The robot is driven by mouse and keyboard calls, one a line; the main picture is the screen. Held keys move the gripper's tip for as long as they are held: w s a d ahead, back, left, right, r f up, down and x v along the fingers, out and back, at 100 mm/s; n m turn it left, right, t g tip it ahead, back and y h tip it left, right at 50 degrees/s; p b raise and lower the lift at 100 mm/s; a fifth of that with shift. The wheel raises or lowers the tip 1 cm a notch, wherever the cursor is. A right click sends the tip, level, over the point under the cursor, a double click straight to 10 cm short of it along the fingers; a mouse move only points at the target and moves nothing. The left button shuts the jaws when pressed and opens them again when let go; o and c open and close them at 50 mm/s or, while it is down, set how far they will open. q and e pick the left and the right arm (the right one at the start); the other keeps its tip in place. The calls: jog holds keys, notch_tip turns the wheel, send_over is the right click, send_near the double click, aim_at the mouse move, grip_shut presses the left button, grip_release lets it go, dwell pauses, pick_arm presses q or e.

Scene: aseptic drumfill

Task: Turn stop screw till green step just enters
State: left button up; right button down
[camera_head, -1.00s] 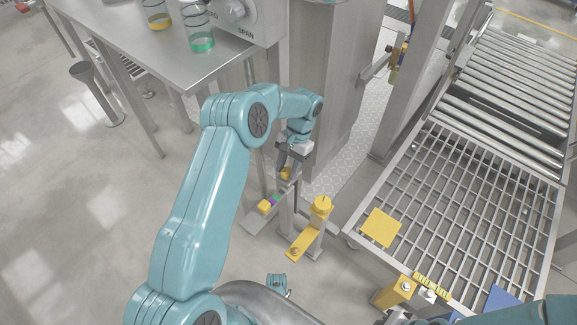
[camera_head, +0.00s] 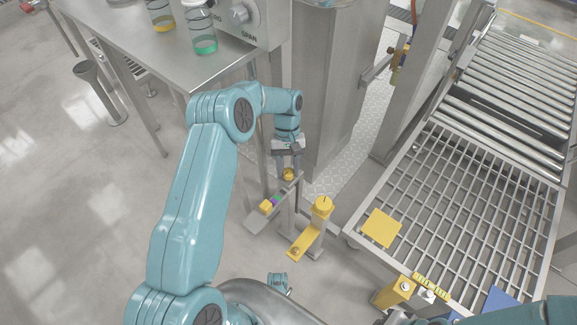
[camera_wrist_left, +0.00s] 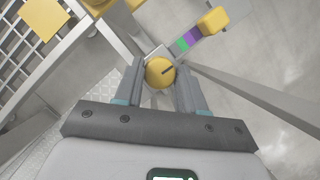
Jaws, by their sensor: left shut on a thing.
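My left gripper (camera_head: 287,172) points down with its two fingers shut on the round yellow knob of the stop screw (camera_wrist_left: 160,72). A dark line marks the knob's top, slanting up to the right in the left wrist view. Beside the knob lies a strip with a green step (camera_wrist_left: 183,44), a purple step (camera_wrist_left: 193,34) and a yellow block (camera_wrist_left: 213,20). In the head view the yellow block (camera_head: 266,206) sits on a grey plate. The green and purple steps are tiny there.
A second yellow-capped post (camera_head: 323,205) with a yellow arm stands just right of the screw. A steel column (camera_head: 333,90) rises behind it. A bench with jars (camera_head: 204,38) is at upper left. A grated conveyor (camera_head: 460,210) fills the right.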

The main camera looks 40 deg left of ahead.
pick_arm(q)
jog(key=shift+s, duration=0.1)
dwell(0.4)
jog(key=o, duration=1)
